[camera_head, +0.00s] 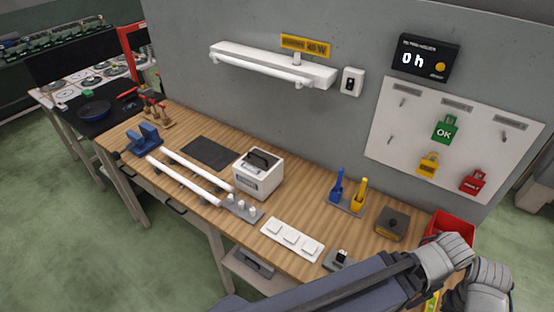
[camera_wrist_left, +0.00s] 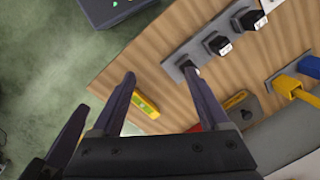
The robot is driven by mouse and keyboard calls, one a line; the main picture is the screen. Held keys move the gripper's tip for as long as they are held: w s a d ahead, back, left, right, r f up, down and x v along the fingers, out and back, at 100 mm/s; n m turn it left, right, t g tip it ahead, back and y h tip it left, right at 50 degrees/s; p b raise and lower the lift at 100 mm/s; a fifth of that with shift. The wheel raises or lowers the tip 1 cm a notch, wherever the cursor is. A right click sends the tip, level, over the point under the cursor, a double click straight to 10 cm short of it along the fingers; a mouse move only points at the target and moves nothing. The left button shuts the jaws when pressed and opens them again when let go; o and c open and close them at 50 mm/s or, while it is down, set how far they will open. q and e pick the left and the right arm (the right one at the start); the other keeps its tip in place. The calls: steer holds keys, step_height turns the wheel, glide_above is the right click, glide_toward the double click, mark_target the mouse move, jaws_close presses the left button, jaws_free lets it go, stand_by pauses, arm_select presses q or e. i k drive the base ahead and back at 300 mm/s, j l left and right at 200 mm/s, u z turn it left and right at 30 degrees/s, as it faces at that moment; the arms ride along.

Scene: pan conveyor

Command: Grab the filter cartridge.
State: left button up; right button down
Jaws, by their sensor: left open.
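My left gripper (camera_wrist_left: 158,72) is open in the left wrist view, with nothing between its fingers. Its right fingertip overlaps the near end of a grey holder (camera_wrist_left: 203,50); I cannot tell if they touch. Several black blocks with white faces (camera_wrist_left: 217,44) stand in this holder, and the one at the near end is partly hidden by the finger. They may be the filter cartridges, but I cannot be sure. One black-and-white block (camera_head: 341,256) shows in the head view, beside my left arm, which hides the rest. My right gripper is not in view.
A yellow-green tool (camera_wrist_left: 145,105) lies near the bench edge, behind the left finger. A red bin (camera_head: 452,225) stands at the bench's right end. A white switch plate (camera_head: 292,239), a white box (camera_head: 258,176) and blue and yellow tools (camera_head: 358,192) occupy the bench (camera_head: 306,200).

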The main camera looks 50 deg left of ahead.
mark_target(257, 172)
steer(key=u, duration=1.95)
steer(key=i+j, duration=0.1)
steer(key=j, duration=0.3)
steer(key=i+j+u, duration=0.1)
steer(key=j, duration=0.3)
steer(key=i+j, duration=0.1)
steer(key=j, duration=0.3)
steer(key=i+j+u, duration=0.1)
steer(key=j, duration=0.3)
